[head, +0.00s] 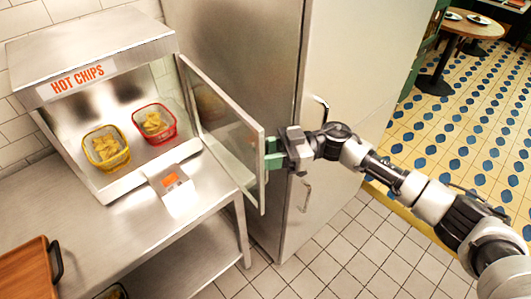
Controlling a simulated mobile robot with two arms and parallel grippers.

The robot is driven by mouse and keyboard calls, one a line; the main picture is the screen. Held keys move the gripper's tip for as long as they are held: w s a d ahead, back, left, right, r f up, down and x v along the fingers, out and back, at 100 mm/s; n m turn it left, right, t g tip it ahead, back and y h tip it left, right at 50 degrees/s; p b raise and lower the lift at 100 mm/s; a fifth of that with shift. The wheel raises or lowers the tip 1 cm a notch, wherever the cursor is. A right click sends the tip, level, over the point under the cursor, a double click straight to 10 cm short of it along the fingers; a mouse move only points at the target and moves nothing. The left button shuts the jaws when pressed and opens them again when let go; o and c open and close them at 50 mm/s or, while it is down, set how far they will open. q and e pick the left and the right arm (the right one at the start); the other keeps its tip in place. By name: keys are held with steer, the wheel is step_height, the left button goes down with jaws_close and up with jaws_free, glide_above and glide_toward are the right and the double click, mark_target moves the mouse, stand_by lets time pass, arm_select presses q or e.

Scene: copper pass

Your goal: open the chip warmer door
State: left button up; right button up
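The chip warmer (100,50) is a steel cabinet with a red "HOT CHIPS" sign, standing on a steel counter at the left. Its glass door (228,122) is swung wide open, sticking out from the cabinet's right side toward the front. My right gripper (272,154), with green fingers, is at the door's free outer edge, about mid-height. The fingers meet or overlap the edge in this view, and whether they close on a handle there is hidden. My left gripper is out of view.
Inside the warmer are a yellow basket (106,160) and a red basket (172,136) of chips. A tall steel fridge (345,75) stands close behind the door and my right arm. A brown tray (25,280) lies on the counter (120,235). Tiled floor is clear at front right.

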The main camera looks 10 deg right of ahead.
steer(key=shift+d, duration=0.1)
steer(key=w+d+b, duration=0.1)
steer(key=d+b, duration=0.3)
steer(key=d, duration=0.6)
steer(key=shift+w+d, duration=0.25)
steer(key=shift+w, duration=0.1)
